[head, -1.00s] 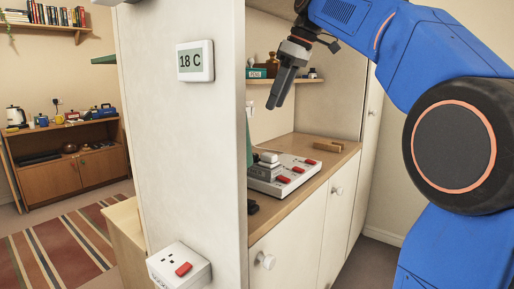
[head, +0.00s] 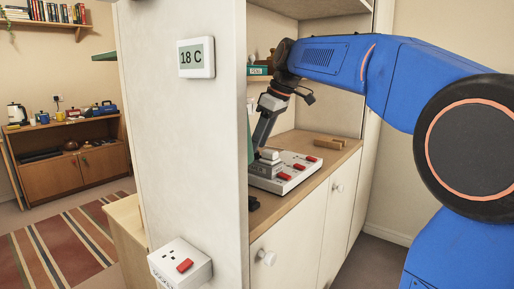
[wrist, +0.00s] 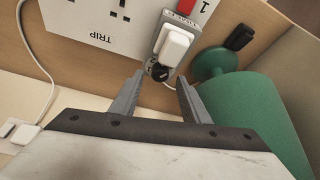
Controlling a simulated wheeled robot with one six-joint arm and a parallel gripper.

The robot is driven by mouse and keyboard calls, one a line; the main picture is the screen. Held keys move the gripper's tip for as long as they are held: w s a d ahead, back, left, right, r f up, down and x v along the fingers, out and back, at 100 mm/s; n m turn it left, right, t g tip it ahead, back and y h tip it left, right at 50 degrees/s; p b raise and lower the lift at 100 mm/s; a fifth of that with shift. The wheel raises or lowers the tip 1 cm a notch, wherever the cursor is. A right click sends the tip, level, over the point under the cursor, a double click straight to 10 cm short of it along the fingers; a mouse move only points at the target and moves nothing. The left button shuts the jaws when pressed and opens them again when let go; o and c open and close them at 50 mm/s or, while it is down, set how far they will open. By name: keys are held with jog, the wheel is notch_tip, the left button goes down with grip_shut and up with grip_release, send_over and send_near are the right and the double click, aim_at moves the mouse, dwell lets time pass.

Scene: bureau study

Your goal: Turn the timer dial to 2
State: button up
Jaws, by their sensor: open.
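The grey timer (head: 264,167) sits on the white power strip (head: 312,164) on the wooden counter, with a white plug (head: 270,154) in it. The dial's setting is too small to read. In the head view, my gripper (head: 259,146) points down just above the timer, partly near the cabinet panel's edge.
A green object (wrist: 250,110) stands close to the right of my gripper in the wrist view. A white cable (wrist: 38,70) runs at the left. The cabinet side panel (head: 185,130) hides part of the counter. A wooden block (head: 328,144) lies behind the strip.

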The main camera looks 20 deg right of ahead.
jog(key=shift+x, duration=1.2)
jog(key=shift+c, duration=0.7)
jog(key=c, duration=0.9)
jog(key=shift+s+a+m+t+h, duration=0.1)
jog(key=shift+m+t+h, duration=0.2)
jog(key=shift+m, duration=0.8)
jog(key=shift+m+t+h, duration=0.2)
jog(key=shift+m+h, duration=0.2)
jog(key=shift+m, duration=0.7)
jog(key=o, duration=1)
jog(key=shift+o, duration=0.2)
jog(key=shift+r, duration=0.1)
jog(key=v, duration=1.7)
